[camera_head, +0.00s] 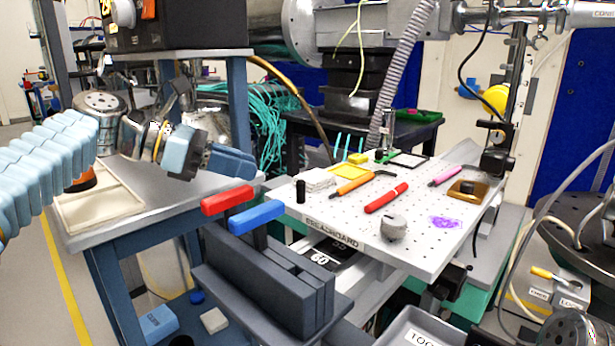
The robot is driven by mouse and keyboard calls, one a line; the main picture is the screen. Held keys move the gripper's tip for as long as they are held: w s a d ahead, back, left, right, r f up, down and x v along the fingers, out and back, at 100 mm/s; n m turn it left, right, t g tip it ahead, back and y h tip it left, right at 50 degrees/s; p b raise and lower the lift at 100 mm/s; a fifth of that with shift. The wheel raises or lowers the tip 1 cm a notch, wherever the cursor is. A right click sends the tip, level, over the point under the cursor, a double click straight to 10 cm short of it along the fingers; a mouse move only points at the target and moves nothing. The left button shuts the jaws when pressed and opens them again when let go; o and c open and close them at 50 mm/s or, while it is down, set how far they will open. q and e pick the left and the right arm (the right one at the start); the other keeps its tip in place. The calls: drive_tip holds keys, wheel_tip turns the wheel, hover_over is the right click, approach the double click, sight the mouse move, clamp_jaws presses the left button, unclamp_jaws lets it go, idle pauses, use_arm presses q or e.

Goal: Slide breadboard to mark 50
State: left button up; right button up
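The breadboard (300,213) is a pale perforated plate labelled BREADBOARD on its front edge. It sits right of centre on a slide. Below its front edge a dark scale strip (322,259) shows, and one number on it looks like 60. Mark 50 cannot be made out. My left gripper (234,162) is above the side table, to the left of the breadboard and apart from it. Its fingers are seen from the side, so any gap between them cannot be told. My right gripper is not in view.
A red handle (228,200) and a blue handle (257,216) stick up left of the breadboard, above dark blocks (275,285). The breadboard carries a red marker (386,198), an orange marker (354,184) and a grey knob (394,228). A ribbed hose (398,75) hangs behind.

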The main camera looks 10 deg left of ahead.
sight(310, 202)
use_arm(q)
drive_tip(key=b+x, duration=0.2)
drive_tip(key=x, duration=1)
drive_tip(key=shift+w+d+f, duration=0.15)
drive_tip(key=shift+d, duration=0.2)
clamp_jaws()
